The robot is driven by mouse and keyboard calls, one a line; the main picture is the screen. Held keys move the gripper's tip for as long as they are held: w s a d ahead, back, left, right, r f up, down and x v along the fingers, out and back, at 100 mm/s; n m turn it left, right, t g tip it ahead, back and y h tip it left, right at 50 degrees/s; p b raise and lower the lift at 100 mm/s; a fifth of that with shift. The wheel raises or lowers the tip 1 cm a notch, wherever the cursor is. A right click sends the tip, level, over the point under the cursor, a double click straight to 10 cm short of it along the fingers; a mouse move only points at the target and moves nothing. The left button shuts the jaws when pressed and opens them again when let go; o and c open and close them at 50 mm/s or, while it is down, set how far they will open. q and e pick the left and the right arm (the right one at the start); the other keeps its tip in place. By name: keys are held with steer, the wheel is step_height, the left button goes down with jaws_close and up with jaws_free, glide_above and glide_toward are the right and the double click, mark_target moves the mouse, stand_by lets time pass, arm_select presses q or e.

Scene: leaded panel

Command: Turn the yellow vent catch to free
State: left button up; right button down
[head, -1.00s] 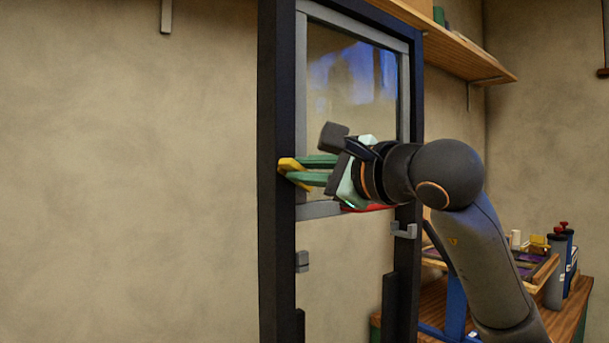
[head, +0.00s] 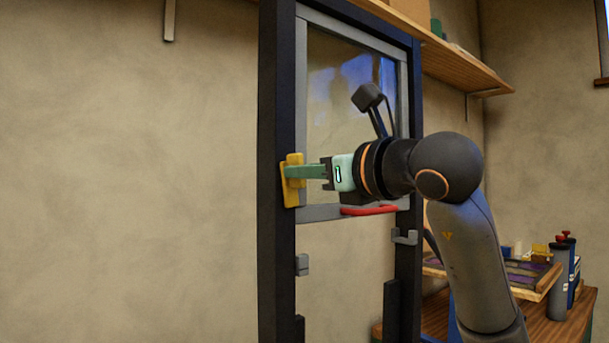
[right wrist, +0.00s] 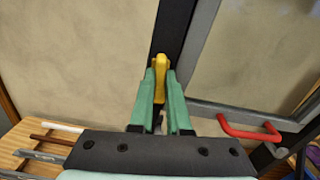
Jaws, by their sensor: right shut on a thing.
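The yellow vent catch (head: 293,181) sits on the left stile of the dark frame (head: 276,240) in the head view, its long side upright. My right gripper (head: 292,172) reaches it from the right and is shut on it with green fingers. In the right wrist view the yellow catch (right wrist: 159,68) stands between the two fingertips of the right gripper (right wrist: 160,80). The grey-framed glass vent (head: 301,100) is in the upper part of the frame. My left gripper is not in view.
A red handle (head: 369,210) is on the vent's bottom rail, below my right wrist. Grey brackets (head: 302,265) sit lower on the frame. A wooden shelf (head: 450,55) is above right; a bench (head: 545,320) with a tray and bottles stands at the right.

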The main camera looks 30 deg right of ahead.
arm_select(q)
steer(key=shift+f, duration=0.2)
arm_select(e)
steer(key=shift+m, duration=1)
steer(key=c, duration=0.9)
jaws_free()
arm_select(q)
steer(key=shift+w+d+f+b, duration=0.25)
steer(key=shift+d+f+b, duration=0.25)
steer(key=shift+b, duration=0.5)
arm_select(e)
steer(key=s, duration=0.8)
steer(key=s+d, duration=0.1)
steer(key=s, duration=0.3)
steer(key=shift+s, duration=0.25)
